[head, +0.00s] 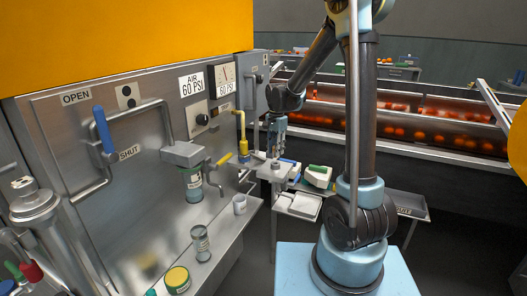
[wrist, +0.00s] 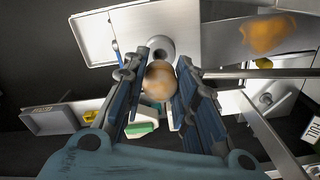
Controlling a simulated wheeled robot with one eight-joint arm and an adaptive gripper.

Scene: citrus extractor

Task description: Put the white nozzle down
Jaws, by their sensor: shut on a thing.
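My gripper (head: 277,140) points down over a small pale shelf (head: 270,174) beside the steel machine. In the wrist view my gripper (wrist: 168,92) has its two blue fingers closed around a rounded, pale tan thing, which I take to be the white nozzle (wrist: 160,80). The fingers hide its sides, and its lower end is hidden. A grey ring with a dark hole (wrist: 160,47) shows just beyond it on the white surface. I cannot tell whether the nozzle touches the shelf.
A dark tray (head: 395,203) lies farther right.

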